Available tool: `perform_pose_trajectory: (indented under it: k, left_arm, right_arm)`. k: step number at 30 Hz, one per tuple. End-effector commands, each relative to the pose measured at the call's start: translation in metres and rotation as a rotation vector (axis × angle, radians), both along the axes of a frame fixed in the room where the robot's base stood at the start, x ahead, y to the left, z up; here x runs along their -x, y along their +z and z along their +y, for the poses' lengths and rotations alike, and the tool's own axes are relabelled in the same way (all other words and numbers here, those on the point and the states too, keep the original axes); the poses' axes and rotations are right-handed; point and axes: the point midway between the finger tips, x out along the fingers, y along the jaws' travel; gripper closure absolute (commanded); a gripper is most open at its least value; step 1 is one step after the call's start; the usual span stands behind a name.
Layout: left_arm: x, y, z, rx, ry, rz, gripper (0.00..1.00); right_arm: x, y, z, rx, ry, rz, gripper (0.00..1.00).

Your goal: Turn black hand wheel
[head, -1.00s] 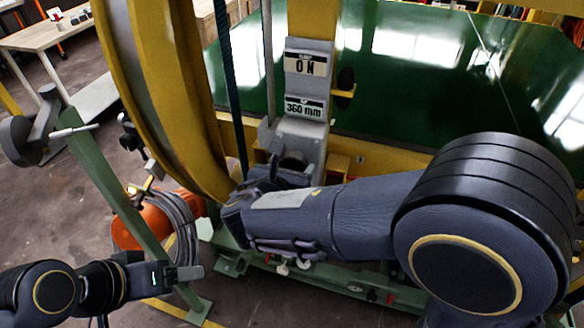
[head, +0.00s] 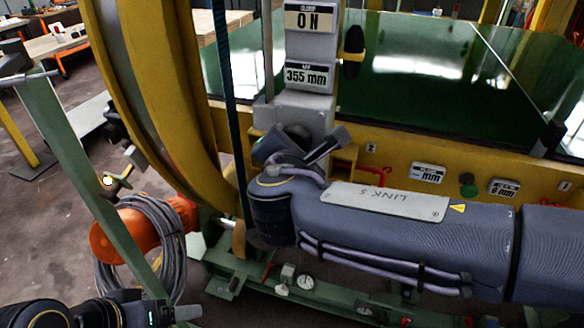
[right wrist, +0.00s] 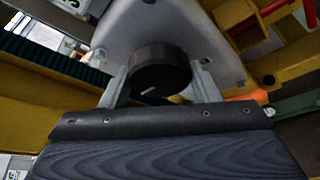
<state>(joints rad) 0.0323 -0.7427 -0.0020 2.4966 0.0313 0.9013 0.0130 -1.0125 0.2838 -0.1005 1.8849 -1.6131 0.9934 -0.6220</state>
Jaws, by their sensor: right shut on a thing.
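The black hand wheel (right wrist: 160,72) is a short dark cylinder on a grey housing (right wrist: 205,30). In the right wrist view it sits between the two fingers of my right gripper (right wrist: 162,85), which is shut on it from both sides. In the head view my right gripper (head: 300,148) is at the grey column below the display signs, and the wheel is mostly hidden behind it.
The large yellow ring (head: 150,90) stands left of the column. A green slanted bar (head: 75,165) crosses the left side. An orange drum (head: 115,238) with coiled grey cable (head: 155,240) lies below. A yellow rail with labels (head: 428,173) runs behind my right arm.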

Motion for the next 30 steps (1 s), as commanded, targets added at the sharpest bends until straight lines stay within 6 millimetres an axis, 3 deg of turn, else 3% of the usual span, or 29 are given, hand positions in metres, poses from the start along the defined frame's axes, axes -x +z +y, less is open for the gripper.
perform_pose_trajectory:
  k: [1, 9, 29, 30]
  left_arm:
    - [0.000, -0.017, 0.000, 0.000, 0.000, 0.000, 0.22]
    - [0.000, -0.045, 0.000, 0.000, 0.000, 0.000, 0.22]
    - [0.000, -0.054, 0.000, 0.000, 0.000, 0.000, 0.22]
    - [0.000, -0.054, 0.000, 0.000, 0.000, 0.000, 0.22]
  right_arm:
    - [0.000, -0.008, -0.001, -0.034, -0.001, -0.011, 0.67]
    - [0.000, -0.004, 0.000, -0.164, 0.000, -0.053, 0.67]
    - [0.000, -0.001, 0.001, -0.219, 0.000, -0.068, 0.67]
    - [0.000, -0.001, 0.001, -0.219, 0.000, -0.068, 0.43]
